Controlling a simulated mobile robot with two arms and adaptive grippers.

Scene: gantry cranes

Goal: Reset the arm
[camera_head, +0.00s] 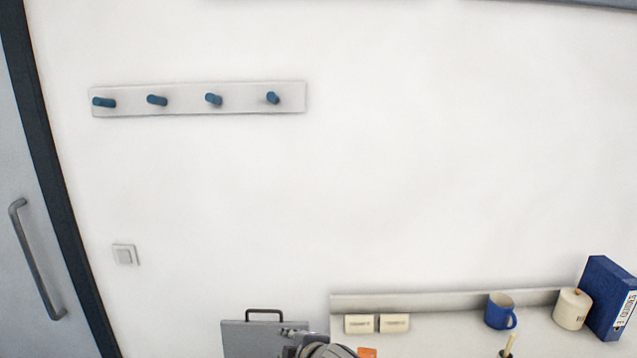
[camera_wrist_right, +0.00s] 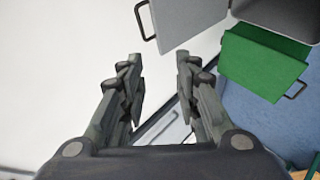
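My right gripper (camera_wrist_right: 158,65) shows in the right wrist view with its two dark grey fingers apart. Nothing is between the fingers. Beyond the tips are a pale surface and, at upper right, a grey panel with a handle (camera_wrist_right: 185,22). In the head view a grey, rounded mechanical part shows at the bottom edge, mostly cut off; I cannot tell which part of my arms it is. My left gripper cannot be made out in either view.
The head view shows a white wall with a hook rail (camera_head: 186,91), a light switch (camera_head: 125,254) and a door handle (camera_head: 37,262). Below are a grey case (camera_head: 240,340), a blue mug (camera_head: 499,311), a cream canister (camera_head: 572,310) and a blue binder (camera_head: 606,297).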

